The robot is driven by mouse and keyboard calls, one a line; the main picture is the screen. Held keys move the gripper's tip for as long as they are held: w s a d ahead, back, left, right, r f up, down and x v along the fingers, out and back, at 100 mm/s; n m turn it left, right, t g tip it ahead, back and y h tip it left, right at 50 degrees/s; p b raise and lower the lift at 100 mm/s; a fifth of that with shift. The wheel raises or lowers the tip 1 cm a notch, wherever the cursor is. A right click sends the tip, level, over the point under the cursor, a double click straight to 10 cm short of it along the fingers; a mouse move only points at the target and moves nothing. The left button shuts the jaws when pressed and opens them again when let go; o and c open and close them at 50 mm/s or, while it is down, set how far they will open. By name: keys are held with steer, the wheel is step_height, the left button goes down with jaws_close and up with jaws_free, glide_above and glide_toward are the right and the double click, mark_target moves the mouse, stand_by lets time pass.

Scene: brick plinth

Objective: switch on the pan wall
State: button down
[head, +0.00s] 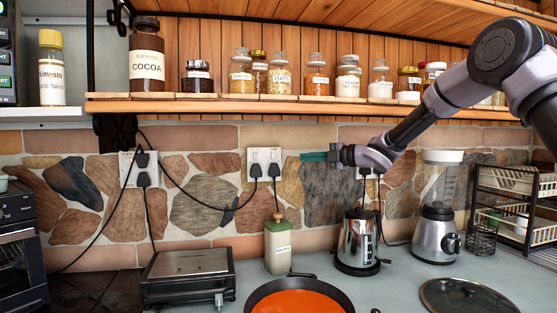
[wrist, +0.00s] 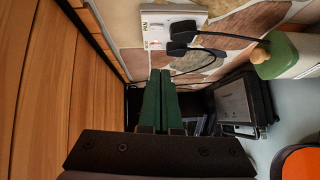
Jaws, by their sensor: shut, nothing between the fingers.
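A white double wall socket (head: 264,155) with two black plugs is on the stone wall, above the pale green bottle. In the wrist view, the socket plate (wrist: 188,19) bears a PAN label beside one of its small switches; I cannot tell which way the switches are set. My gripper (head: 304,157) is shut and empty, right of this socket in the head view, its teal fingers pointing left along the wall. In the wrist view, my gripper (wrist: 160,72) shows as two green fingers side by side, tips just below the plate and apart from it in the picture.
A wooden shelf (head: 250,105) with jars runs above. Below are a pan of orange food (head: 298,301), a green bottle (head: 281,245), a kettle (head: 357,244), a blender (head: 436,220) and a grill (head: 188,278). Black cords hang at another socket (head: 127,170) on the left.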

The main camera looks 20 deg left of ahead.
glide_toward(272, 159)
steer(key=s+a, duration=0.3)
steer(key=shift+w+a+f, duration=0.1)
steer(key=shift+w+a, duration=0.65)
steer(key=shift+w, duration=0.25)
steer(key=shift+w+a+f, duration=0.1)
steer(key=shift+w+a, duration=0.6)
steer(key=shift+w, duration=0.3)
steer(key=shift+w, duration=0.1)
steer(key=shift+w+a, duration=0.1)
steer(key=shift+w, duration=0.05)
